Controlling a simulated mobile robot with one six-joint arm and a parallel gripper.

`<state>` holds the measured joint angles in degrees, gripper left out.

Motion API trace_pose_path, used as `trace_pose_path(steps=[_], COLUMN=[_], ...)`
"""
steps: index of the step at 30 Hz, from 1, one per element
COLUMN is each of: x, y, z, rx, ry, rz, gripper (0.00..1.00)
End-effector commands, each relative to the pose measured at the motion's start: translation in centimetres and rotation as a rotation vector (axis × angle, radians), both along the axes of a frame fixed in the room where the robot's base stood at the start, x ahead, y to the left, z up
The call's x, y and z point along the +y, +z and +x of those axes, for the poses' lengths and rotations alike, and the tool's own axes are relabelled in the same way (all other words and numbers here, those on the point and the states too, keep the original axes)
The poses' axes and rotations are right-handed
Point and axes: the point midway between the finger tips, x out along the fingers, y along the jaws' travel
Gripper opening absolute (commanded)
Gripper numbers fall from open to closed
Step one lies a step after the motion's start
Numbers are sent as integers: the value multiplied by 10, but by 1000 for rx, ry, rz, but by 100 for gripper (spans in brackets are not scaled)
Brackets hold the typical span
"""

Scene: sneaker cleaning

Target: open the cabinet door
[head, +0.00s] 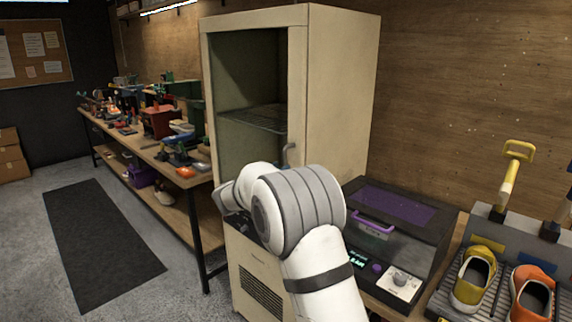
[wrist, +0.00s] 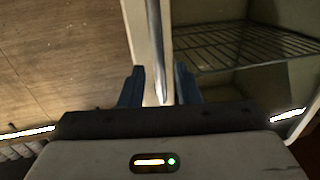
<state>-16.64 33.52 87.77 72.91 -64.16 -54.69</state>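The tall cream cabinet (head: 338,90) stands beyond my arm in the head view. Its front has a cream frame around a see-through or open middle, with a wire rack (head: 255,118) inside; the front looks flush. The upright metal handle (head: 290,155) is at the front's right edge, its lower part hidden by my arm. In the wrist view my gripper (wrist: 158,88) has its two blue fingers apart, and the handle (wrist: 155,45) shows between them with gaps on both sides. I cannot tell how deep it sits.
A dark box with a purple lid window (head: 395,205) stands right of the cabinet. A yellow shoe (head: 473,280) and an orange shoe (head: 532,292) rest on a rack at the right. A cluttered workbench (head: 145,148) runs left; floor with a black mat (head: 95,240) is clear.

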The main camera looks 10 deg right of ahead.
Motion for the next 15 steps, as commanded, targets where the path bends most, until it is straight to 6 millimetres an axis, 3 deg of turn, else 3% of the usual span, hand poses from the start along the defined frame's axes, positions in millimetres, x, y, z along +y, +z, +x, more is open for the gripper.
trace_pose_path(steps=[6, 15], x=[-21, -26], y=[1, 0], z=[21, 27], rx=[0, 0], ry=[-1, 1], rz=[0, 0], gripper=[30, 30])
